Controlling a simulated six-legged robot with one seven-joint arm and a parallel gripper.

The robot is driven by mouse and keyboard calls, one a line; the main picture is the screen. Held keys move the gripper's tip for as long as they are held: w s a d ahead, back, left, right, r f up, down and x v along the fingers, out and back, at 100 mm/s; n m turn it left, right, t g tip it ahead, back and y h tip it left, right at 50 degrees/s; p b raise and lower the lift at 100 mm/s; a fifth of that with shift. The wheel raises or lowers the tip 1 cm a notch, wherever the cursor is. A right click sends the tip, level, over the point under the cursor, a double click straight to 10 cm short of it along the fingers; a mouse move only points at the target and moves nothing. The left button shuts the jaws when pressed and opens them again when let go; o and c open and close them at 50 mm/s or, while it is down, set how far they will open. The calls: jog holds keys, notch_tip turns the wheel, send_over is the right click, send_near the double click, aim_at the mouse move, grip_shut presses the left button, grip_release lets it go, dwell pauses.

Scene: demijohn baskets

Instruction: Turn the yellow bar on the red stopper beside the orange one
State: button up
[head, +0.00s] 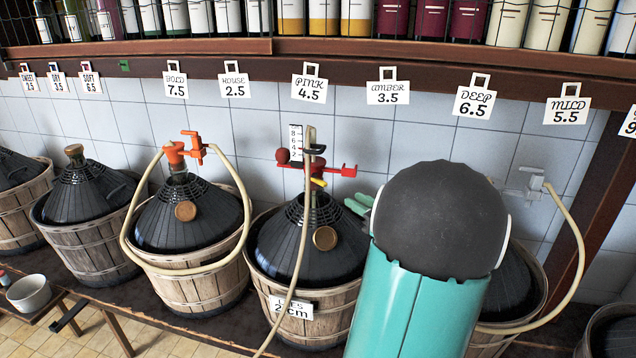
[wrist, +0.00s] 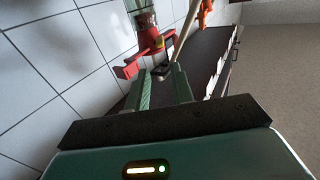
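The red stopper (head: 345,170) sits atop a black demijohn in a wooden basket, right of the orange stopper (head: 190,148). Its yellow bar (head: 318,182) shows as a short piece just below the red body. In the wrist view the red stopper (wrist: 133,70) is ahead of the fingertips, with a small yellow patch (wrist: 160,42) on it. My gripper (wrist: 162,82) is open, its two green fingers apart. I see no yellow bar between them; a dark piece shows at their tips. In the head view, my green fingertips (head: 358,205) show right of and below the bar; my arm hides the rest.
A pale hose (head: 302,225) with a black clip (head: 313,149) hangs in front of the red stopper. A clear stopper (head: 525,188) with another hose stands at right. A tiled wall is close behind; a shelf with hanging price tags runs above.

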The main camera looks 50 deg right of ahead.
aim_at(326, 184)
jog(key=w, duration=0.4)
jog(key=w+d, duration=0.1)
jog(key=w, duration=0.3)
jog(key=w+d, duration=0.1)
jog(key=w, duration=0.4)
jog(key=shift+d, duration=0.15)
grip_shut()
